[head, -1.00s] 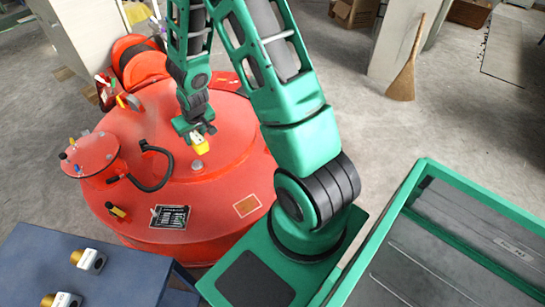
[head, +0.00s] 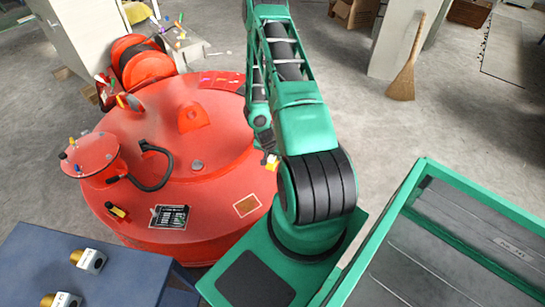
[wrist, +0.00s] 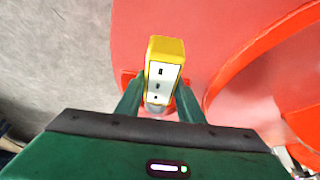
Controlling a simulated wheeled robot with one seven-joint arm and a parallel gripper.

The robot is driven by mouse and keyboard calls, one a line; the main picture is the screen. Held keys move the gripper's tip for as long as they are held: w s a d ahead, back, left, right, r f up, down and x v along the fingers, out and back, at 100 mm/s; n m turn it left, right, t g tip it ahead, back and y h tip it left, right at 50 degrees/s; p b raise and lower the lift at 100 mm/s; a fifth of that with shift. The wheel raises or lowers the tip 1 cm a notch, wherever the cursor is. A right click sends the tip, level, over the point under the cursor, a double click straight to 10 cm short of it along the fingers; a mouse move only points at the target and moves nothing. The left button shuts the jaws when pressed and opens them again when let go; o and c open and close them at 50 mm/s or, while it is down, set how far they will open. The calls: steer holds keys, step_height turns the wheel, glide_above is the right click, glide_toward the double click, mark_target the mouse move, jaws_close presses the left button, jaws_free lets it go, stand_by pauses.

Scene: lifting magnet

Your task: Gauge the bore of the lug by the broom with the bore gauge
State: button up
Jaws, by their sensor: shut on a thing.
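My gripper (wrist: 160,108) is shut on the bore gauge (wrist: 165,52), a yellow block with a pale face and small dark marks. In the head view a bit of the gauge (head: 272,162) shows yellow at the right side of the red magnet (head: 215,175), mostly hidden by my arm. One upright red lug (head: 192,117) stands on the magnet's top, left of my arm. The broom (head: 405,75) leans at upper right. I cannot make out the lug on the broom's side. In the wrist view small red parts show behind the gauge; I cannot tell if it touches them.
A black hose (head: 155,170) and a round red box (head: 92,155) stand on the magnet's left. A blue bench (head: 125,275) with brass-ended blocks is at lower left. A green-framed tray (head: 435,235) is at lower right. The floor toward the broom is clear.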

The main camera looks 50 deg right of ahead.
stand_by(0.4)
steer(key=shift+s+a+f+x, duration=0.1)
steer(key=shift+a+x, duration=0.05)
steer(key=shift+x, duration=0.9)
steer(key=shift+s+a+f+x, duration=0.1)
steer(key=shift+a+x, duration=0.1)
steer(key=shift+x, duration=0.9)
steer(key=shift+s+a+f+x, duration=0.1)
steer(key=shift+a+x, duration=0.05)
steer(key=shift+x, duration=0.9)
steer(key=shift+w+d+f, duration=0.1)
steer(key=shift+w+d, duration=0.1)
steer(key=shift+d, duration=0.25)
steer(key=shift+w+d+f, duration=0.15)
steer(key=shift+w+d, duration=0.05)
steer(key=shift+d, duration=0.2)
steer(key=shift+w+d, duration=0.25)
steer(key=shift+d, duration=0.5)
steer(key=shift+w+d, duration=0.25)
steer(key=shift+d, duration=0.45)
steer(key=shift+w+d, duration=0.25)
steer(key=shift+d, duration=0.5)
stand_by(1.3)
